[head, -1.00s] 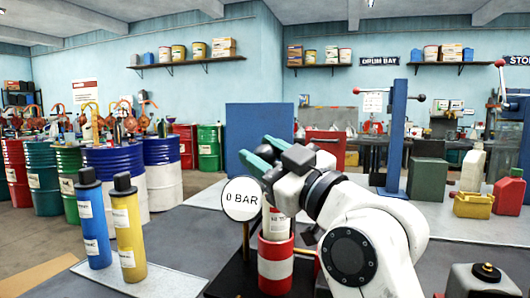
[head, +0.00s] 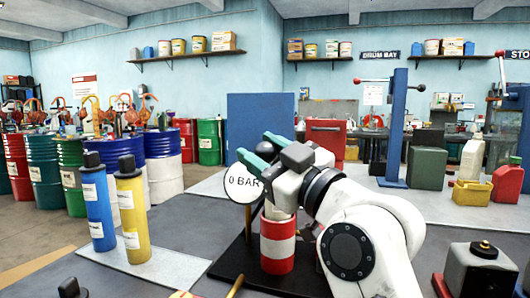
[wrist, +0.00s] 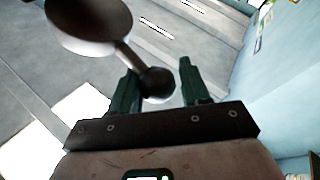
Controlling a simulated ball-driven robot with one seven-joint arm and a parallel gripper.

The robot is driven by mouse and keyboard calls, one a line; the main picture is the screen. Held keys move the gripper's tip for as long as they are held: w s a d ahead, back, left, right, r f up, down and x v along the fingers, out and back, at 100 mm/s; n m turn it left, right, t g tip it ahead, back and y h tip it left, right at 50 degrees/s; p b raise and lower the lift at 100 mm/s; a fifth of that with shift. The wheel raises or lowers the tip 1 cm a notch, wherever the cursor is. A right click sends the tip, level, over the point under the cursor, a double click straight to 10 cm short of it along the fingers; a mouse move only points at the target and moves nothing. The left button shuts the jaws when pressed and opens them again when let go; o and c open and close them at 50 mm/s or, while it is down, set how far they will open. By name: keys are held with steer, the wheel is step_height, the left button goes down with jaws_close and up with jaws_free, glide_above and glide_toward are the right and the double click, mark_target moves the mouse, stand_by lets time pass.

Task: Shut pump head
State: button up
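The pump stands in the middle of the head view, with a red-and-white striped cylinder (head: 277,244) and a round white gauge (head: 240,186) reading 0 BAR. A dark ball knob (head: 263,159) sits at my gripper (head: 259,154), just above the gauge. In the wrist view the ball knob (wrist: 155,86) is on a thin rod that runs to a dark round disc (wrist: 90,18). The ball lies between the green fingertips of my gripper (wrist: 158,85), nearer the left one. A gap shows on its right, so my fingers are open. My gripper and arm hide the pump's upper part.
A blue cylinder (head: 97,205) and a yellow cylinder (head: 132,210) stand on a pale mat to the left. Drums (head: 164,170) and a blue panel (head: 260,120) are behind.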

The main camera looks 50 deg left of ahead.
steer(key=o, duration=0.3)
steer(key=shift+o, duration=0.2)
steer(key=shift+r, duration=0.15)
steer(key=shift+r, duration=0.3)
step_height(320, 180, up, 3)
steer(key=shift+f+p, duration=0.1)
steer(key=shift+p, duration=0.35)
steer(key=s+d+r+p, duration=0.2)
steer(key=s+d+r, duration=0.6)
steer(key=s, duration=0.3)
steer(key=shift+d+r, duration=0.25)
steer(key=shift+r, duration=0.45)
